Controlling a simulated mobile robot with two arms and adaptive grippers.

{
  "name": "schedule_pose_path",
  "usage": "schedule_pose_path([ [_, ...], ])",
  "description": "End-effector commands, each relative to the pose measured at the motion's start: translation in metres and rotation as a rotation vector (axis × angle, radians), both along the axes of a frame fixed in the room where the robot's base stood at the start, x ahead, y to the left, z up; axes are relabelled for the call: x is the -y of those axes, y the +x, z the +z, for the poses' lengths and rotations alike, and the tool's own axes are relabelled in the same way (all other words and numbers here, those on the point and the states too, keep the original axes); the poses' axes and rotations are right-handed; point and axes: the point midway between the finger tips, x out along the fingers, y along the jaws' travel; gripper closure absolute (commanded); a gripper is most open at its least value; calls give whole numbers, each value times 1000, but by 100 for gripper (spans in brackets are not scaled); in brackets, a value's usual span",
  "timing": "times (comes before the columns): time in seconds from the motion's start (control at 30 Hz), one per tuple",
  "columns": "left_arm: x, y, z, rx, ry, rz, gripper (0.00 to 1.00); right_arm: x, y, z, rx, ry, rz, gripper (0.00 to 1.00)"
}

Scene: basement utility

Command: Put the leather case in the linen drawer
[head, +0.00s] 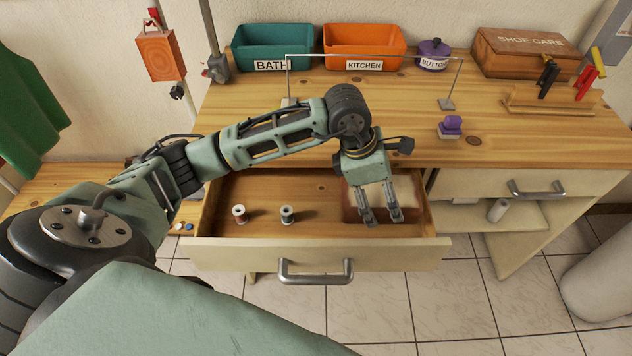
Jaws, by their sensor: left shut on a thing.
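The open drawer (225,257) has a pale front and a metal handle and sticks out below the wooden worktop. A brown and cream item that looks like the leather case (354,214) is at the right end inside the drawer. My left gripper (382,220) reaches down over it, fingers pointing toward the front of the drawer, and is shut on it. The gripper hides part of the case, and I cannot tell whether the case touches the drawer floor. No label shows on the drawer. My right gripper is not in view.
Two thread spools (239,214) (287,215) stand in the drawer's left half. A thin metal frame (375,56) stands on the worktop behind my arm. Bins, a button pot, a shoe care box (528,52) and a tool rack are at the back. A closed drawer (480,184) is at right.

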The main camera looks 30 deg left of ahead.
Motion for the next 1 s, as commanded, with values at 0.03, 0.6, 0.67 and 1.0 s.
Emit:
schedule_pose_path([
  [0.03,1,2,-6,7,-5,8,68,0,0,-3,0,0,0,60],
  [0.6,1,3,-77,8,-4,13,68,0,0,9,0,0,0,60],
  [0.67,1,2,-82,7,-4,13,68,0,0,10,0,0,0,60],
  [1.0,1,3,-111,9,-3,12,68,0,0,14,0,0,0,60],
])
